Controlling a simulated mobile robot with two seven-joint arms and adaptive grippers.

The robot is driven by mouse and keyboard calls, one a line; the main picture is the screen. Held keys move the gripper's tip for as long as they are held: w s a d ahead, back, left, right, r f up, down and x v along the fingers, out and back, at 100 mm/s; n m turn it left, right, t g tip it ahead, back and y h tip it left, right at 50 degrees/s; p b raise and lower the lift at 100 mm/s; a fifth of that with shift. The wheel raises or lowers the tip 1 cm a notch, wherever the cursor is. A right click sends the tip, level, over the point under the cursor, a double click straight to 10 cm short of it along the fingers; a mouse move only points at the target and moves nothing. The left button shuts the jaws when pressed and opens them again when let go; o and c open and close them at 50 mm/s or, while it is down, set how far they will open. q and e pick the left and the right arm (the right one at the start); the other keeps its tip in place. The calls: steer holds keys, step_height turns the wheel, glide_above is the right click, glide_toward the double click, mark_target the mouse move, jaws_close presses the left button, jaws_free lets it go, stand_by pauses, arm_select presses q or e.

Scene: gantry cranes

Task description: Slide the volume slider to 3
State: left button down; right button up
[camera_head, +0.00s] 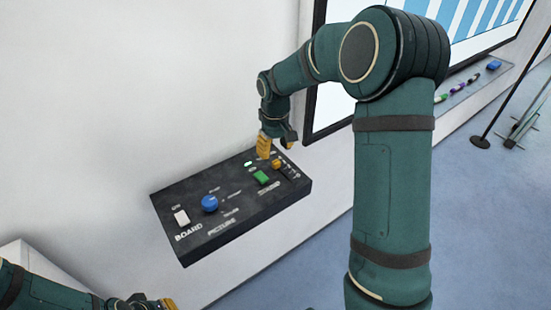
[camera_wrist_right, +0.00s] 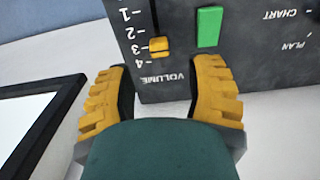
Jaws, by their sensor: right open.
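The volume slider's yellow knob (camera_wrist_right: 160,46) sits in a dark slot on the black control panel (camera_wrist_right: 265,60). In the right wrist view the knob is about level with the 3 mark, with the 4 mark closer to my gripper. My right gripper (camera_wrist_right: 160,78) is open, one yellow finger on each side of the knob's line, with nothing between them. In the head view the right gripper (camera_head: 274,150) is at the panel's far right end and the knob (camera_head: 277,163) shows beside it. My left gripper (camera_head: 160,303) is partly visible at the bottom left; its jaws are unclear.
The panel also carries a green button (camera_head: 261,177), a blue knob (camera_head: 210,203) and a white switch (camera_head: 182,217). A framed screen (camera_head: 460,50) hangs on the wall, with a tray of markers (camera_head: 470,80) below it. A thin stand (camera_head: 480,142) is on the floor at right.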

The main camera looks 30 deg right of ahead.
mark_target(276, 161)
step_height(276, 161, up, 6)
steer(key=shift+r, duration=0.25)
stand_by(0.5)
